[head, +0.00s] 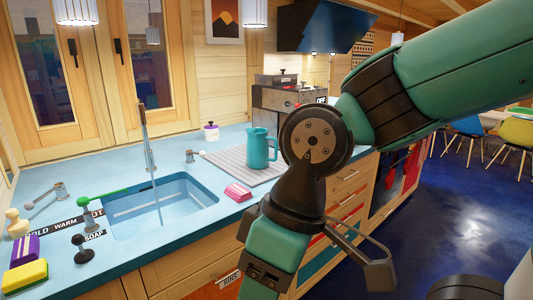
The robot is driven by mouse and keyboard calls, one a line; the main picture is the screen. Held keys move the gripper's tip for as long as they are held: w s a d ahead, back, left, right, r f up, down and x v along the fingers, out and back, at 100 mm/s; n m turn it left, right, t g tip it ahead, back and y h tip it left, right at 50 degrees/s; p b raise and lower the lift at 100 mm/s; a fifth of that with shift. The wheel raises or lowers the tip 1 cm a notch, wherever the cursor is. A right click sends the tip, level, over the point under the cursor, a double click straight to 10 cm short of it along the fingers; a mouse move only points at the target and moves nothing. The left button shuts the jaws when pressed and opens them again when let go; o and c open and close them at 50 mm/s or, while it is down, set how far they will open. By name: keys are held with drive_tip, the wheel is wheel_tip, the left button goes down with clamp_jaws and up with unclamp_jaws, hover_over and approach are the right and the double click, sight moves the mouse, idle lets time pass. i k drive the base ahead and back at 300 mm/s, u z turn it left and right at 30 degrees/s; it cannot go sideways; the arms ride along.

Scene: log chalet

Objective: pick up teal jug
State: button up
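The teal jug (257,151) stands upright on a striped grey mat (222,153) on the blue counter, just right of the sink. Its handle faces right, close to my arm in the picture. My gripper (330,268) hangs low in front of the counter, below and to the right of the jug and apart from it. One grey finger sticks out to its right. The other finger is not clearly seen, so its opening cannot be told.
A sink (160,206) with a running tap (146,140) lies left of the jug. A pink block (238,192) sits at the counter's front edge. A white pot (211,131) and a small tap (193,156) stand nearby. A cooker (285,97) is behind.

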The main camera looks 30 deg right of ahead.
sight(258, 145)
drive_tip(key=z, duration=0.65)
drive_tip(key=i, duration=0.55)
drive_tip(key=z, duration=0.95)
drive_tip(key=i, duration=0.7)
drive_tip(key=u, duration=0.6)
drive_tip(key=i, duration=0.75)
drive_tip(key=u, duration=0.75)
